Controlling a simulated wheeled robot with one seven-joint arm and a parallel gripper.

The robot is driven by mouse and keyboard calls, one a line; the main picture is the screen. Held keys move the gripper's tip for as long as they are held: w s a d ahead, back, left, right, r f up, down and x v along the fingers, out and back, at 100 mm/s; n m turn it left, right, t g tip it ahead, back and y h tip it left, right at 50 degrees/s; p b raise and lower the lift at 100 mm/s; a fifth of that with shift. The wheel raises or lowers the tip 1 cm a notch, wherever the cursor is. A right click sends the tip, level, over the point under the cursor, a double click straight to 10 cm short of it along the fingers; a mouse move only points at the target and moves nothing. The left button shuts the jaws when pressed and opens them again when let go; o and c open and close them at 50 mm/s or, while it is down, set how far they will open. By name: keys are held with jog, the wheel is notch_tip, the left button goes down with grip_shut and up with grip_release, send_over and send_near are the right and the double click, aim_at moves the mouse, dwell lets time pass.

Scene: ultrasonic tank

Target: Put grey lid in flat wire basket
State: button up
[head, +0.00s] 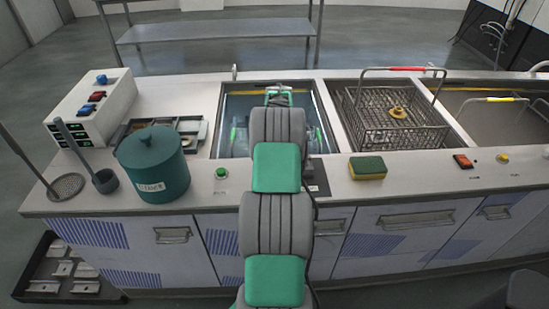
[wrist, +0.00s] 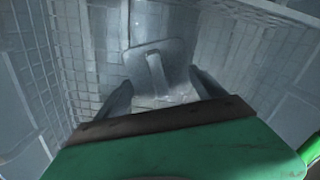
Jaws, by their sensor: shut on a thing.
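The grey lid (wrist: 140,62), a flat plate with a raised bar handle, shows ahead of my gripper (wrist: 162,92) in the wrist view. My gripper is shut on the lid, with a finger on either side of it; the exact contact is hard to see. Wire mesh walls (wrist: 35,65) surround the lid on the left and far side, seemingly a wire basket. In the head view my arm reaches over the left tank (head: 224,125) and hides the lid and fingertips. I cannot tell whether the lid touches the mesh floor.
A wire basket (head: 368,128) with a raised red-gripped handle and a brass piece (head: 397,112) inside sits at the middle tank. A teal lidded pot (head: 155,170), a control box (head: 95,108) and a yellow-green sponge (head: 368,168) stand on the counter.

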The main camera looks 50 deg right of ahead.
jog(key=o, duration=1.8)
jog(key=shift+f, duration=0.1)
jog(key=shift+o, duration=0.2)
notch_tip(320, 180, up, 12)
jog(key=shift+d, duration=0.15)
